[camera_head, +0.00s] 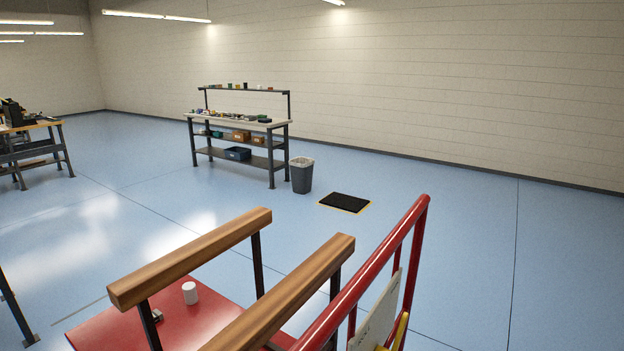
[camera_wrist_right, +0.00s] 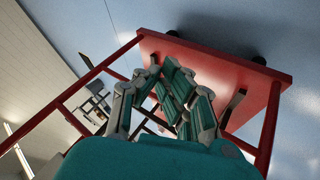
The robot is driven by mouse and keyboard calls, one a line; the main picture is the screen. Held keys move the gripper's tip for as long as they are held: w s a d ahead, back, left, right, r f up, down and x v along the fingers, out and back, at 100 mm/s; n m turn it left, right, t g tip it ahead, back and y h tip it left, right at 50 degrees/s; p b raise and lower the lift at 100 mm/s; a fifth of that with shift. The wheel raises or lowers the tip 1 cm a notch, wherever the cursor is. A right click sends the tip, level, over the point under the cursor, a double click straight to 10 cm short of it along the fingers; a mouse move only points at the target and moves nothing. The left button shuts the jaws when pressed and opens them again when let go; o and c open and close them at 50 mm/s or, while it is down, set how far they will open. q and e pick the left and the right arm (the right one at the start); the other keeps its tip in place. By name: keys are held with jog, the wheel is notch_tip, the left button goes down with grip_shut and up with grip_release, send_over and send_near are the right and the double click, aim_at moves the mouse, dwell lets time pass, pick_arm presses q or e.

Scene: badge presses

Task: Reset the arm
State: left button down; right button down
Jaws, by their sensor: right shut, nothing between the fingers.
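My right gripper (camera_wrist_right: 170,85) shows in the right wrist view with its teal and grey fingers closed and nothing held. Its fingers overlap the view of a red cart's flat panel (camera_wrist_right: 240,80); I cannot tell how far apart they are. Neither gripper nor arm is visible in the head view, and my left gripper is in no view.
In the head view, a red cart deck (camera_head: 210,325) with wooden bars (camera_head: 200,255), a red rail (camera_head: 375,260) and a white cylinder (camera_head: 190,293) is close in front. Beyond are a workbench (camera_head: 230,118), a bin (camera_head: 301,177), a black mat (camera_head: 346,203) and open blue floor.

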jog(key=s+a+f+m+g, duration=0.2)
jog(key=s+f+m+g, duration=0.15)
jog(key=s+f, duration=1.15)
jog(key=s+a+f+m+g, duration=0.1)
jog(key=s+a+f+g, duration=0.1)
jog(key=s, duration=0.8)
jog(key=s+a+f+m+g+b, duration=0.1)
jog(key=s+a+f, duration=0.2)
jog(key=s, duration=0.7)
notch_tip(320, 180, down, 2)
jog(key=shift+s+f+g, duration=0.15)
jog(key=shift+s+g, duration=0.2)
jog(key=shift+s, duration=0.05)
jog(key=shift+m, duration=0.25)
